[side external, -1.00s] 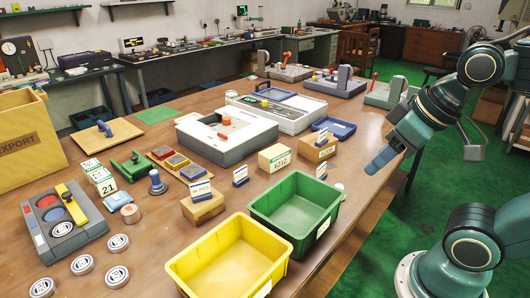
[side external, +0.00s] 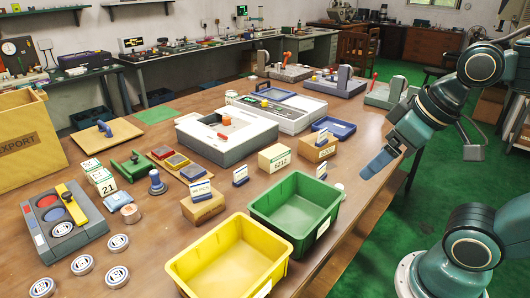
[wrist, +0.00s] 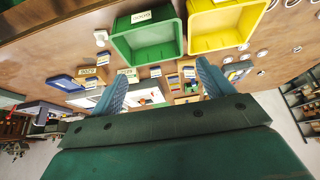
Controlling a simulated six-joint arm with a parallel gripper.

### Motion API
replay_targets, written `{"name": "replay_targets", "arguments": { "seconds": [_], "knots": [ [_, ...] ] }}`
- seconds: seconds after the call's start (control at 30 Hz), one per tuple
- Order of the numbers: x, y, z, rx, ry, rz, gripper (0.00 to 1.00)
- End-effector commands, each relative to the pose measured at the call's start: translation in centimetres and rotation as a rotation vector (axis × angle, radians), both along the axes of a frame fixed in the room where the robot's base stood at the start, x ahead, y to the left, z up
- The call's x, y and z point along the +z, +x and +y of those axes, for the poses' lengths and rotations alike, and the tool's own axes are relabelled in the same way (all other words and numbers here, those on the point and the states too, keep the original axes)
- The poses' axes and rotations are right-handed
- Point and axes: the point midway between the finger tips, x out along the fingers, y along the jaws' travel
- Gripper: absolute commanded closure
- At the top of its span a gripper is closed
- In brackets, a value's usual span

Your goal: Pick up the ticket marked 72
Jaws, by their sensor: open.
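No ticket reading 72 can be made out in either view. A white-and-green block (side external: 102,180) at the left of the bench reads 21, with a similar marked block (side external: 91,166) behind it. Small blue-and-white cards stand near the bench middle, one of them (side external: 240,176) upright by the green bin; their print is too small to read.
A green bin (side external: 263,216) and a yellow bin (side external: 183,279) stand at the front. A box marked 6212 (side external: 274,160) and other cartons stand behind them. A grey-and-white machine (side external: 255,138) fills the centre.

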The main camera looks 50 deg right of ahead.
Motion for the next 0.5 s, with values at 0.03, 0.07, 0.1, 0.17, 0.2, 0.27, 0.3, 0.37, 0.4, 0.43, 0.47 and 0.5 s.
{"name": "replay_targets", "arguments": {
  "seconds": [0.03,0.07,0.1,0.17,0.2,0.27,0.3,0.37,0.4,0.43,0.47,0.5],
  "knots": [
    [0.0,0.0,0.0,0.000,0.000,0.000,0.20],
    [0.0,0.0,0.0,0.000,0.000,0.000,0.20],
    [0.0,0.0,0.0,0.000,0.000,0.000,0.20],
    [0.0,0.0,0.0,0.000,0.000,0.000,0.20],
    [0.0,0.0,0.0,0.000,0.000,0.000,0.20],
    [0.1,0.1,0.0,0.000,0.000,0.000,0.20],
    [0.1,0.2,0.0,0.000,0.000,0.001,0.20],
    [0.3,0.5,0.0,0.000,-0.001,0.002,0.20],
    [0.4,0.8,0.0,0.000,-0.001,0.005,0.20],
    [0.5,1.1,-0.1,0.000,-0.001,0.007,0.20],
    [0.6,1.4,-0.1,0.000,-0.001,0.008,0.20],
    [0.8,1.9,-0.1,-0.001,-0.002,0.011,0.20]
  ]
}}
